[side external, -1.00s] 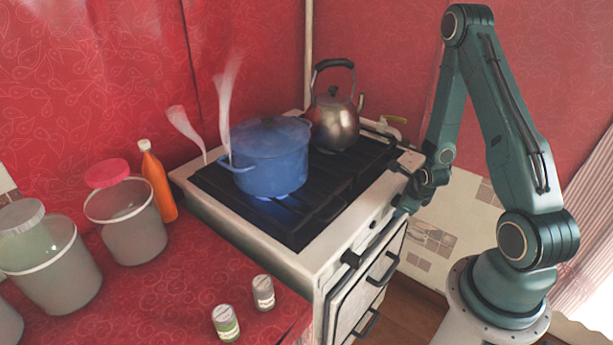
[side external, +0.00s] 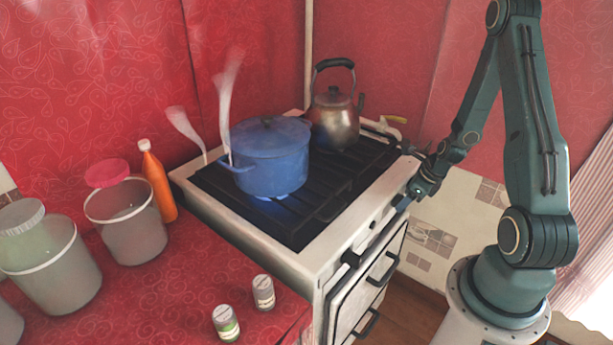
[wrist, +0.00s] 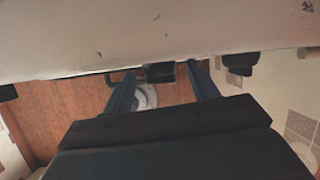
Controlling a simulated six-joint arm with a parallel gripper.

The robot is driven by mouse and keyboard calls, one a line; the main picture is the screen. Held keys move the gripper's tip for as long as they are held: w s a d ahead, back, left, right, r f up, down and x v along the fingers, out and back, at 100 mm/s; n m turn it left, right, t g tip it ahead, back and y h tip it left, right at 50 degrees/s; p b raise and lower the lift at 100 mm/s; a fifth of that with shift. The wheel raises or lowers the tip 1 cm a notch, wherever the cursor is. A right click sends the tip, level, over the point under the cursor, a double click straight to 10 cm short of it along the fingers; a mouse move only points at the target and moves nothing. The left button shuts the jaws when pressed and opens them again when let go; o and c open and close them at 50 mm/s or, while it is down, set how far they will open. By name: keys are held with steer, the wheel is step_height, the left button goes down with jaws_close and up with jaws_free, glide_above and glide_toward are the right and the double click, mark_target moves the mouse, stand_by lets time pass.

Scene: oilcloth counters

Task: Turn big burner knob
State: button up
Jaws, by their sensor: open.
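Dark burner knobs line the front edge of the white stove (side external: 320,245). A black knob (side external: 351,259) sticks out near the stove's left front corner, clear of my gripper. My gripper (side external: 405,196) is at the right part of the front edge in the side view, its jaws open. In the wrist view, a dark blocky knob (wrist: 158,73) shows between and just ahead of the two fingertips of my gripper (wrist: 161,78). I cannot tell whether they touch it, nor its turn angle. Another dark knob (wrist: 240,62) sits to its right. A blue pot (side external: 270,160) stands over a blue flame (side external: 274,198).
A metal kettle (side external: 333,125) stands on the back burner. Oven handles (side external: 383,268) project from the stove front below the knobs. Jars, an orange bottle (side external: 158,182) and two small shakers (side external: 263,292) are on the red counter at left, away from my arm.

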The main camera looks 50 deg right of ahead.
steer(key=v, duration=1.2)
steer(key=w+a+n+g, duration=0.4)
steer(key=a+n, duration=0.6)
steer(key=n, duration=0.6)
steer(key=shift+f+n+g, duration=0.3)
steer(key=shift+f+n, duration=0.1)
steer(key=shift+w+a, duration=0.1)
